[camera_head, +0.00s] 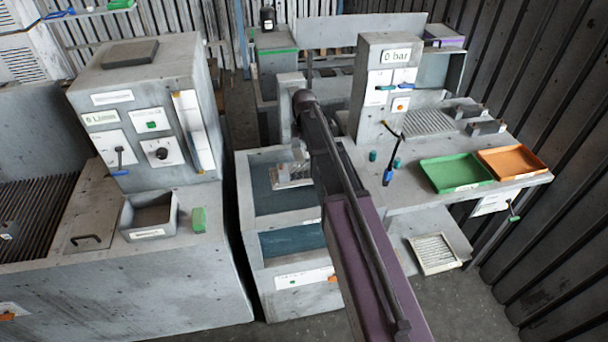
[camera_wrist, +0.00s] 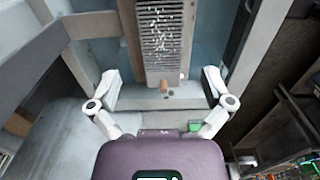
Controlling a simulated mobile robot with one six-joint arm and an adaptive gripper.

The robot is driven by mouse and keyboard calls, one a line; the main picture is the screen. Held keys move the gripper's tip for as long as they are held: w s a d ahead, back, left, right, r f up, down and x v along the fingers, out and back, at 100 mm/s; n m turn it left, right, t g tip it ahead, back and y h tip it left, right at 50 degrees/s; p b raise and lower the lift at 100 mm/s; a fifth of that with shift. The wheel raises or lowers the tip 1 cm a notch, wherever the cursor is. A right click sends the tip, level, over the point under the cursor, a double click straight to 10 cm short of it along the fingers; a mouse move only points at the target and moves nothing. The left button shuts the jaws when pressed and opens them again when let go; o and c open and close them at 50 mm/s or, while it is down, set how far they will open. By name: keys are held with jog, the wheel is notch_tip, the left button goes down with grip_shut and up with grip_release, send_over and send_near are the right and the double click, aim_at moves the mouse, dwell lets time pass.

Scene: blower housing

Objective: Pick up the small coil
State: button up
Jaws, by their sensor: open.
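In the wrist view my gripper (camera_wrist: 161,80) is open, with its two pale fingers spread wide and nothing held between them. A small brown-orange piece (camera_wrist: 164,87) shows between the fingertips, at the near end of a grey ribbed strip. It may be the small coil, but it is too small to tell. I cannot tell the height gap between it and the fingers. In the head view my arm crosses the middle, and I cannot make out the fingers clearly. No coil can be picked out there.
The ribbed strip (camera_wrist: 160,40) carries pale specks. A small green item (camera_wrist: 194,125) lies near my palm. In the head view a green tray (camera_head: 457,172) and an orange tray (camera_head: 512,160) sit on the right bench. A grey open box (camera_head: 150,216) stands at the left.

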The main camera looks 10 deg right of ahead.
aim_at(304, 165)
jog(key=shift+f+b, duration=1.45)
jog(key=shift+f, duration=0.3)
jog(key=shift+f, duration=0.1)
jog(key=shift+f+b, duration=2.5)
jog(key=shift+b, duration=0.1)
jog(key=c, duration=1.1)
